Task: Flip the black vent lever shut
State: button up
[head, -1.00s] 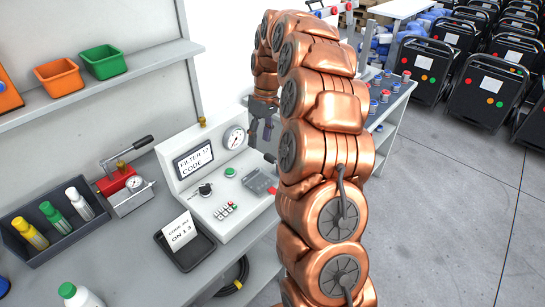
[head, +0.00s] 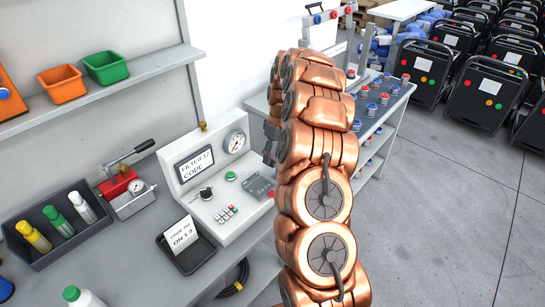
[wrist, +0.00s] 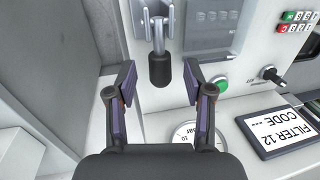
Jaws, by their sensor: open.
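The black vent lever (wrist: 158,70) shows in the wrist view as a rounded black handle on a shiny metal bracket, at the edge of the white test panel. Its handle points down in the picture. My gripper (wrist: 157,76) is open, with one finger on each side of the handle and a gap visible on both sides. Whether the handle lies at the same depth as the fingertips I cannot tell. In the head view my gripper (head: 271,143) is partly hidden by my copper arm, at the panel's right side. The lever is mostly hidden there.
The white panel (head: 240,225) carries a pressure gauge (head: 235,142), a green button (head: 230,176), a knob (head: 206,193) and a display (head: 194,164). A black tray (head: 186,250) with a card sits in front. A rack of colored caps (head: 378,110) stands behind.

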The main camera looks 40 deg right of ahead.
jog(key=shift+a+f, duration=0.2)
jog(key=shift+f, duration=0.75)
grip_shut()
